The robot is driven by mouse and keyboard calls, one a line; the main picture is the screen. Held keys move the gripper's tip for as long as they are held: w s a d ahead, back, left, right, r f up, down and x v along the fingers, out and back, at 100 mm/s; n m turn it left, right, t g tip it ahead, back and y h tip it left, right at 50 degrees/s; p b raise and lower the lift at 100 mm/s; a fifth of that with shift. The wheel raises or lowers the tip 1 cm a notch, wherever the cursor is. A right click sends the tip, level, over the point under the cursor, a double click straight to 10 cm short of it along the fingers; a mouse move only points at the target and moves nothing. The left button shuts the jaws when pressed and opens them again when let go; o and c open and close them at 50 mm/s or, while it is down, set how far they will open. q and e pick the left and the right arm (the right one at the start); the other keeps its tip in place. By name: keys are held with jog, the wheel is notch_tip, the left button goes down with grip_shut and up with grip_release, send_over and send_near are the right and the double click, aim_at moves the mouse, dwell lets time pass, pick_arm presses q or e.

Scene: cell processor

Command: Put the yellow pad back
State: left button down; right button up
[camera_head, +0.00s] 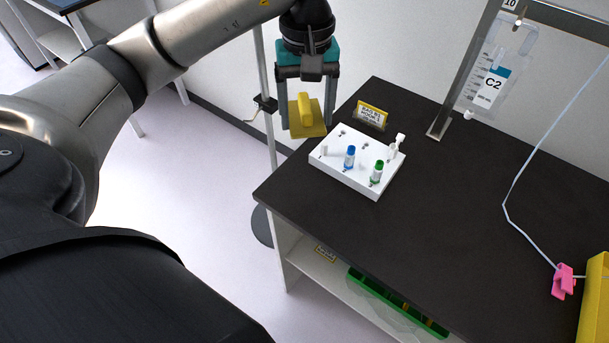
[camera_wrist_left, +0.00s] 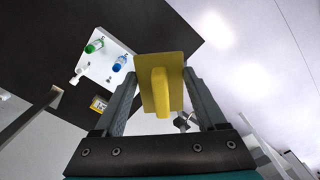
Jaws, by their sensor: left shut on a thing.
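My right gripper is in neither view.
A white rack (camera_head: 340,175) with blue-capped and green-capped vials stands on the black table (camera_head: 450,200), beside a small yellow sign (camera_head: 371,115). A metal stand (camera_head: 440,125) holds a C2 bag (camera_head: 490,85). A pink clamp (camera_head: 563,280) is at right. The table's middle is clear.

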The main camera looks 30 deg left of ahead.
aim_at(305, 190)
pick_arm(q)
notch_tip(305, 190, down, 19)
jog(key=shift+b, duration=0.45)
jog(key=shift+f, duration=0.2)
grip_release()
jog(key=shift+r, duration=0.15)
notch_tip(305, 190, up, 12)
dwell(0.4)
